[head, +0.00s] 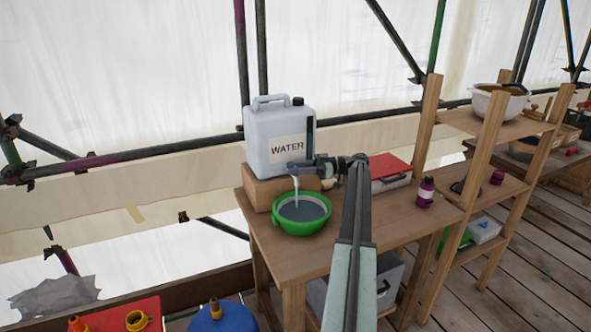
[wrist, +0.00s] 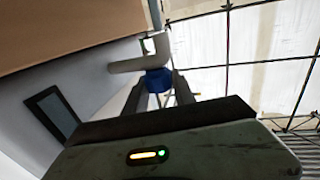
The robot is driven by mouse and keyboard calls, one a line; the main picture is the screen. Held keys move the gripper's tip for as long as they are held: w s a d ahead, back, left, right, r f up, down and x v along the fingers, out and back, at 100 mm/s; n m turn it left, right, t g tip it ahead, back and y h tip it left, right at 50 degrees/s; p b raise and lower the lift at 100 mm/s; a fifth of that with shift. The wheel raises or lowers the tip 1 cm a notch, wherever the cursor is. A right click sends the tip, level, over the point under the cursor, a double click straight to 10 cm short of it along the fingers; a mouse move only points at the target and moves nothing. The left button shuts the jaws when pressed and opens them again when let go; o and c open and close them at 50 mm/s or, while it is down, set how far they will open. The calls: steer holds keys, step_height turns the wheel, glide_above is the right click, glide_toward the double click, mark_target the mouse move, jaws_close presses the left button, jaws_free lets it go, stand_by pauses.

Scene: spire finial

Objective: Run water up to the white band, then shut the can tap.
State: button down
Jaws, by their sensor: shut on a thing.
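The white water can (head: 272,135), marked WATER, stands on a wooden block (head: 262,190) on the table. Its tap spout (head: 296,165) points down over a green bowl (head: 302,230). A stream of water (head: 296,187) runs from it into the bowl. Grey-blue water (head: 303,211) fills much of the bowl, and a pale band (head: 281,204) shows inside, just above the water. My gripper (head: 322,168) is at the tap from the right. In the wrist view, my gripper (wrist: 160,88) is shut on the blue tap handle (wrist: 157,78), below the pale pipe (wrist: 137,66).
A red-lidded box (head: 390,172) and a purple bottle (head: 426,192) stand right of my arm on the wooden table (head: 300,262). A wooden shelf (head: 487,150) stands further right. Scaffold poles run behind. The table's front left is clear.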

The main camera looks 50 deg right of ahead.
stand_by(0.6)
steer(key=c, duration=1)
jaws_free()
steer(key=shift+c, duration=0.2)
